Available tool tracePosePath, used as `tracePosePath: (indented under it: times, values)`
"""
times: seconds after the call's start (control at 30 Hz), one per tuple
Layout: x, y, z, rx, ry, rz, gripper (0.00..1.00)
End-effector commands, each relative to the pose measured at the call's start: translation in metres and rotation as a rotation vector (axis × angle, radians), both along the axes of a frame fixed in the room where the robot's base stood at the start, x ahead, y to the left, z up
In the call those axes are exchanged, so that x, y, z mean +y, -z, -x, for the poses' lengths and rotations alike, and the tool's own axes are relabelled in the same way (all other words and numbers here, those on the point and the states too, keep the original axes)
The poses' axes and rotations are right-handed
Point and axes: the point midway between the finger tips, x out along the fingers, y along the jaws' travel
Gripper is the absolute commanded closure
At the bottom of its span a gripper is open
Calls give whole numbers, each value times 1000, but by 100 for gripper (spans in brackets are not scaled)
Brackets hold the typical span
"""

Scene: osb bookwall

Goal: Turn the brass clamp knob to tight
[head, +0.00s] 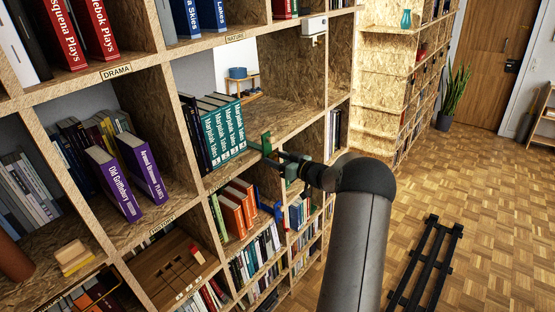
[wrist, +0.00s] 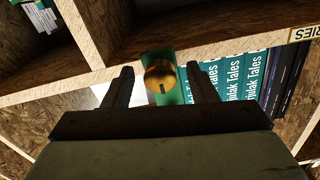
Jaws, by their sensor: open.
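The round brass clamp knob (wrist: 160,76) shows in the wrist view, with a short dark mark on its face. It sits in front of a green clamp or bookend (wrist: 180,96), which also shows in the head view (head: 266,142) at the shelf's front edge, right of the teal books. My gripper (wrist: 160,69) is open, one finger on each side of the knob, with a visible gap on both sides. In the head view my gripper (head: 277,159) is close in front of the green piece. The knob is not clearly visible there.
A row of teal "Marjulak Tales" books (head: 222,127) stands left of the green piece. Orange books (head: 238,206) are in the compartment below. The wooden shelf edge (head: 238,175) runs close by my gripper. Open parquet floor (head: 485,190) lies to the right.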

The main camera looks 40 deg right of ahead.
Motion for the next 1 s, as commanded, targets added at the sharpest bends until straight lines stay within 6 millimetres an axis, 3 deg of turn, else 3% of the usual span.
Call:
tracePosePath:
  times: [0.1,0.27,0.67,1.0]
  values:
    - [0,0,0,0,0,0,50]
    - [0,0,0,0,0,0,92]
    - [0,5,1,10,1,-50,92]
    - [1,9,1,61,0,-285,92]
